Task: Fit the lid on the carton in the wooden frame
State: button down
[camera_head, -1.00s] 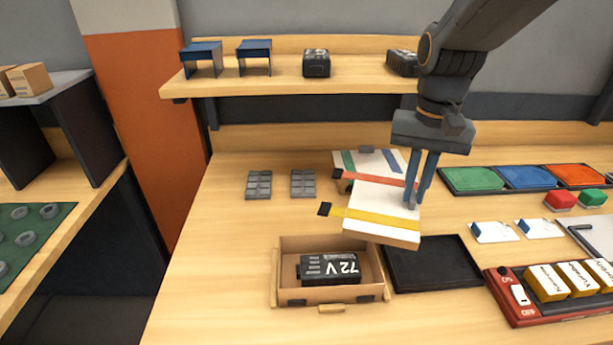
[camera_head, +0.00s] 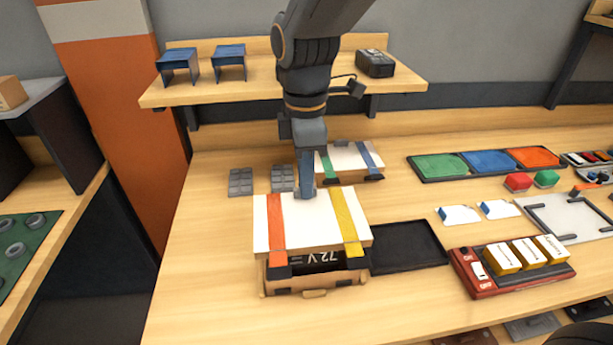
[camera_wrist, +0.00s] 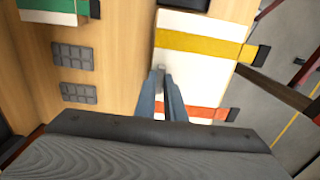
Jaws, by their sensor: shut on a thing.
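The white lid (camera_head: 311,222) has an orange and a yellow strap with black ends. My gripper (camera_head: 307,190) is shut on its back edge; the wrist view shows the fingers (camera_wrist: 163,90) on the lid (camera_wrist: 192,72). The lid is over the carton (camera_head: 318,279) in the wooden frame (camera_head: 314,293) and hides most of both. I cannot tell whether the lid touches the carton's rim.
A second white lid (camera_head: 347,158) with green and blue straps lies behind. A black tray (camera_head: 408,246) is right of the carton. A red box (camera_head: 480,283) with yellow blocks stands further right. Grey pads (camera_head: 241,182) lie at the left. A shelf (camera_head: 285,88) is at the back.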

aim_at(306, 203)
jog(key=shift+f+b, duration=2.8)
jog(key=shift+f, duration=0.2)
jog(key=shift+p, duration=0.3)
jog(key=shift+f, duration=0.25)
jog(key=shift+f+b, duration=0.65)
jog(key=shift+f, duration=0.45)
jog(key=shift+f+p, duration=0.5)
jog(key=shift+f, duration=0.05)
dwell(0.4)
jog(key=c, duration=1.8)
grip_release()
jog(key=shift+o, duration=0.2)
